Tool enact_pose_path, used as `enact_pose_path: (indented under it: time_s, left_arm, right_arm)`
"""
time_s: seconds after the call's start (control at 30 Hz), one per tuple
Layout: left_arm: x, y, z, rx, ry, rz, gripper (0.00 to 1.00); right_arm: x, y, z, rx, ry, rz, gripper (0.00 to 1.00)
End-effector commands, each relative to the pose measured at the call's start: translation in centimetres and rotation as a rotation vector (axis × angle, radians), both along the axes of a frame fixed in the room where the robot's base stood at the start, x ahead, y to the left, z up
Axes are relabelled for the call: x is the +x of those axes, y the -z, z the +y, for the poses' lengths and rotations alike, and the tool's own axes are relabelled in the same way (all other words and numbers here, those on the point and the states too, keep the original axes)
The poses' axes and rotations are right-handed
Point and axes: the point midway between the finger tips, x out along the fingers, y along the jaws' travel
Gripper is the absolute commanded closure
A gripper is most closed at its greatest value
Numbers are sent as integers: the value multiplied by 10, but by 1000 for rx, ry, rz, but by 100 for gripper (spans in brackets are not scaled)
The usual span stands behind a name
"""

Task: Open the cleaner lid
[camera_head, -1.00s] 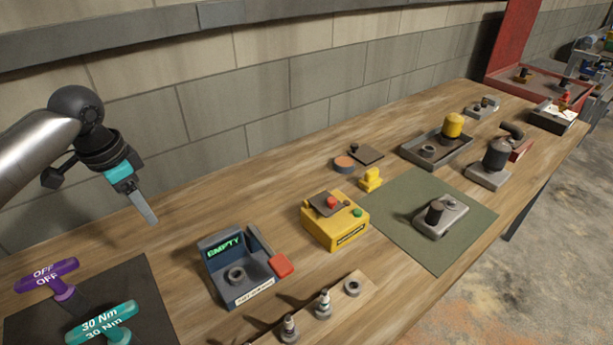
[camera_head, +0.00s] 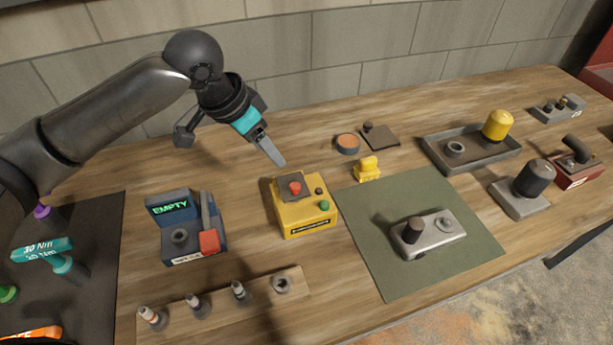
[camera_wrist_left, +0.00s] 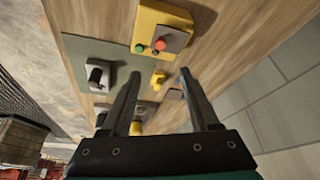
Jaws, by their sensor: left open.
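The cleaner looks to be the yellow box (camera_head: 304,213) in the middle of the table, with its label on the front. A dark flat lid (camera_head: 287,184) with a red knob (camera_head: 295,188) lies shut on its top left. A small dark knob and a green button sit to the right of the lid. My left gripper (camera_head: 273,153) is open and empty, above and behind the box, not touching it. In the left wrist view the yellow box (camera_wrist_left: 153,19) shows at the top, beyond the open fingers (camera_wrist_left: 158,78). My right gripper is not in view.
A blue tester (camera_head: 180,239) reading EMPTY stands left of the box. A rack (camera_head: 215,308) with plugs lies in front. A green mat (camera_head: 385,275) with a grey metal part is at right. A yellow block (camera_head: 367,168) and an orange-topped puck (camera_head: 347,143) stand behind right.

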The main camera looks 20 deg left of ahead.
Motion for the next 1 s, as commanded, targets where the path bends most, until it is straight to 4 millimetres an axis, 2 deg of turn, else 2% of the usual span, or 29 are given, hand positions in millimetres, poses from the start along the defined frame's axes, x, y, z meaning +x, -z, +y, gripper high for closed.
enact_pose_path:
  time_s: [0.17,0.3,0.6,0.8,1.0]
  left_arm:
    - [6,24,-6,-1,1,6,38]
    - [16,52,-12,0,0,6,38]
    - [36,110,-25,0,1,6,38]
    - [44,131,-30,2,1,4,38]
    - [47,138,-31,2,2,1,38]
  right_arm:
    - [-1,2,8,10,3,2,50]
    - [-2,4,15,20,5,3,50]
    - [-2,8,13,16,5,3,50]
    - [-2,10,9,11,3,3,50]
    - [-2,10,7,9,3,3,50]
